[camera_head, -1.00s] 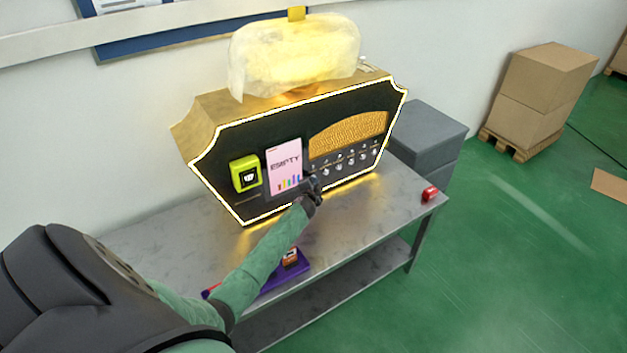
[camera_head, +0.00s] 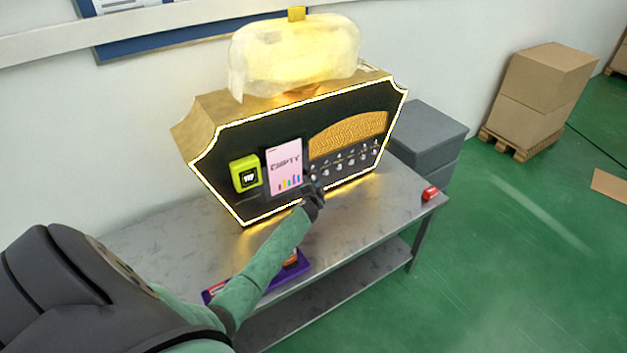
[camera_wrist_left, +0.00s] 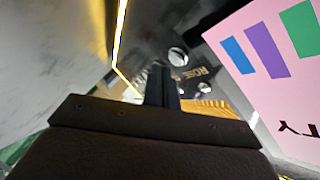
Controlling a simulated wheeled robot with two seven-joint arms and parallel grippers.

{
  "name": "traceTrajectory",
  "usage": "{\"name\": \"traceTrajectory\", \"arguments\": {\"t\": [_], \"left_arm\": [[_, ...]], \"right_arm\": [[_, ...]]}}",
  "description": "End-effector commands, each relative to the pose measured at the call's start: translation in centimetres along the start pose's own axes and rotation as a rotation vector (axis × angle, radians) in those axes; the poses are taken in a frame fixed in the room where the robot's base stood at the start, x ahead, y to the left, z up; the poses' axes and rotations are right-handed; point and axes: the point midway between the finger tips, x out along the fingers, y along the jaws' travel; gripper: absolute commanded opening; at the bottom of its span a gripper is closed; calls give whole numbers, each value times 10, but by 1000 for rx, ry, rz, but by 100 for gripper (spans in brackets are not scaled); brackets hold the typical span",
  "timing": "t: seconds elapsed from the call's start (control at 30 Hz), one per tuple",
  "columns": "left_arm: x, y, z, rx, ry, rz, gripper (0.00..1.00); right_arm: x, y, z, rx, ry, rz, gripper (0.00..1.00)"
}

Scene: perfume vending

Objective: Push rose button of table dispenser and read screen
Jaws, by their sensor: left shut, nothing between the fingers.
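The table dispenser (camera_head: 225,170) is a black and gold machine with a glowing edge, standing on a metal table (camera_head: 370,215). Its pink screen (camera_head: 284,168) shows the word "EMPTY" above coloured bars; it also shows in the left wrist view (camera_wrist_left: 275,55). In the left wrist view a "ROSE" label (camera_wrist_left: 199,76) lies beside round silver buttons (camera_wrist_left: 178,56). My left gripper (camera_head: 314,190) is shut and empty, close to the panel at the screen's lower right. I cannot tell whether it touches a button. My right gripper is not in view.
A yellow-green card reader (camera_head: 245,174) is left of the screen. A purple tray (camera_head: 298,267) with small items lies near the table's front, partly behind my arm. A red object (camera_head: 430,193) sits at the right corner. Cardboard boxes (camera_head: 545,85) stand on a pallet.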

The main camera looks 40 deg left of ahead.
Motion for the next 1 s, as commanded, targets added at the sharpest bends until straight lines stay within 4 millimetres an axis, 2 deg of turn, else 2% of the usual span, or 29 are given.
{"name": "traceTrajectory", "arguments": {"t": [0.37,0.7,1.0], "left_arm": [[-14,11,-11,-2,2,1,0],[-33,24,-24,-2,1,1,0],[-35,25,-26,0,1,0,0]], "right_arm": [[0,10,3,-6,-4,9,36],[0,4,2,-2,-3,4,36],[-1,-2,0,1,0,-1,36]]}}
